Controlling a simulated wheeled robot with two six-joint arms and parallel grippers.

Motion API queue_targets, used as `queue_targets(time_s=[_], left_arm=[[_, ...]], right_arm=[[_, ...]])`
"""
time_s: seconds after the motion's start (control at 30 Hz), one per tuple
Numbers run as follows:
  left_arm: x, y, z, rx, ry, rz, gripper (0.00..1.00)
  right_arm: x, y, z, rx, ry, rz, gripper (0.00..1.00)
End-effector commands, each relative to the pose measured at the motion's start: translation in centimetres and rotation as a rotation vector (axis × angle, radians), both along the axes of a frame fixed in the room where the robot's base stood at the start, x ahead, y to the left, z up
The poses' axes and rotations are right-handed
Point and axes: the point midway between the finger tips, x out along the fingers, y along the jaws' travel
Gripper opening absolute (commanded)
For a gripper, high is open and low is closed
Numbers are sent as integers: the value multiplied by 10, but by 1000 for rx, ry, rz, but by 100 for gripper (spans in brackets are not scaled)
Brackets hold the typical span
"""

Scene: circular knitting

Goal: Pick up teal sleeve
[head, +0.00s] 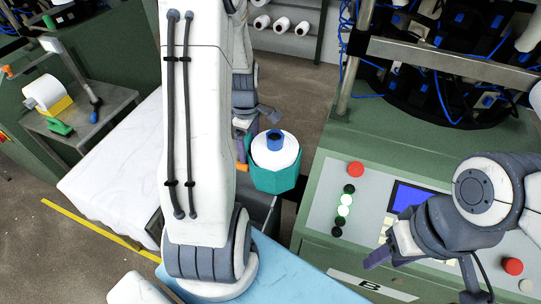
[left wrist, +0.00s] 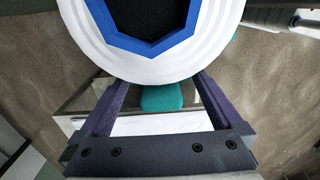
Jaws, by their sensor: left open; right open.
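A teal sleeve (head: 275,180) surrounds the lower part of a white yarn cone (head: 275,150) with a blue core, centre right of my left arm in the head view. My left gripper (head: 244,148) is at the left side of the cone, partly hidden by my arm. In the left wrist view the cone (left wrist: 225,42) fills the top, and the open purple fingers of the left gripper (left wrist: 160,88) point toward it. A teal patch (left wrist: 165,98) shows between them; contact cannot be told. My right gripper (head: 385,252) is open and empty over the control panel.
The green machine's panel (head: 322,215), with red buttons and a blue screen (head: 408,197), is at right. A white-topped table (head: 110,175) and a blue surface (head: 290,275) lie nearer. A side table at left holds a white cone (head: 45,90). Shelved cones (head: 282,24) are behind.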

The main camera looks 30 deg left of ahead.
Motion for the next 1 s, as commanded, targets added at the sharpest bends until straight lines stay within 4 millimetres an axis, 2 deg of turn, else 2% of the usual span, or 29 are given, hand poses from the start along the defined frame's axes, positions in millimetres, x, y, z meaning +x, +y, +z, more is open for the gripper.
queue_targets(time_s=[0.2, 0.43, 0.57, 0.6, 0.7, 1.0], left_arm=[[-1, 0, -20, -1, 2, 0, 100], [0, 0, -21, 0, 0, 0, 100], [0, 0, -21, 0, 0, 0, 50], [0, 0, -21, 0, 0, 0, 35], [0, 0, -21, 0, 0, 0, 0], [0, 0, -21, 0, 0, 0, 0]], right_arm=[[0, 0, 7, 0, 0, 1, 50], [0, 0, 6, 0, 0, 1, 50], [0, 0, 6, 0, 0, 1, 50], [0, 0, 6, 0, 0, 1, 50], [0, 0, 6, 0, 0, 1, 50], [0, 0, 6, 0, 0, 1, 50]])
